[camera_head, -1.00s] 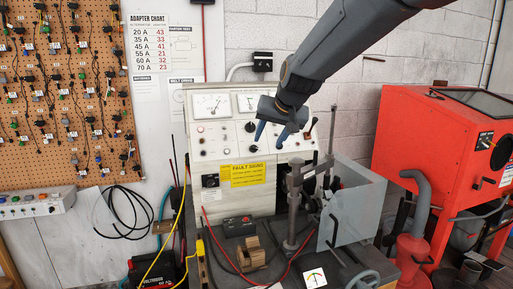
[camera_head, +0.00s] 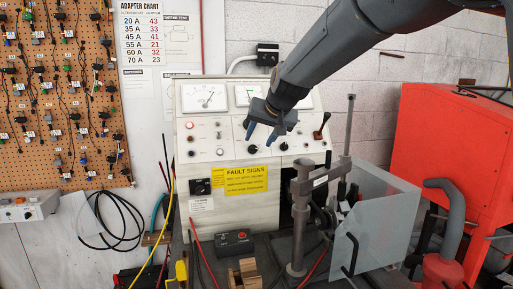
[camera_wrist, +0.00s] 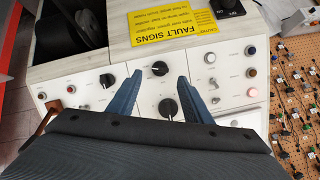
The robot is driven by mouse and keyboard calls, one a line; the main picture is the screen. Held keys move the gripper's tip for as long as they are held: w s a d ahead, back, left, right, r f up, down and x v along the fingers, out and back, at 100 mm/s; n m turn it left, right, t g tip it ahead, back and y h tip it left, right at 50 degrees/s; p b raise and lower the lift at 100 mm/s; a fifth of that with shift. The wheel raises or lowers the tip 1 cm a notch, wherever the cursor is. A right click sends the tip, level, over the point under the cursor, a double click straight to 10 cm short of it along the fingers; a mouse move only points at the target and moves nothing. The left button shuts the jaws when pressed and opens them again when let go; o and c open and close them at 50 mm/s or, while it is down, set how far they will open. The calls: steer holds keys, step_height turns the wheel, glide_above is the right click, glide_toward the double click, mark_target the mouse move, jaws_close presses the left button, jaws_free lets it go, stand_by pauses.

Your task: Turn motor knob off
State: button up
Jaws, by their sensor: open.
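The test bench's white control panel (camera_head: 215,150) carries several black knobs. One knob (camera_head: 252,149) shows just below my fingertips in the head view; in the wrist view it (camera_wrist: 159,68) is between and just beyond them. A larger knob (camera_wrist: 168,107) lies between my fingers in the wrist view. A third knob (camera_head: 284,146) is to the right in the head view and left of the fingers in the wrist view (camera_wrist: 106,80). I cannot read which is the motor knob. My gripper (camera_head: 261,136) is open and empty in front of the panel, with blue fingers (camera_wrist: 159,80).
A lever (camera_head: 321,127), a metal post (camera_head: 299,220) and a clear shield (camera_head: 378,220) stand to the right. A red cabinet (camera_head: 440,150) is further right.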

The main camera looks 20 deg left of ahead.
mark_target(254, 147)
steer(key=shift+p+x, duration=0.85)
steer(key=shift+x, duration=2.25)
steer(key=c, duration=1.1)
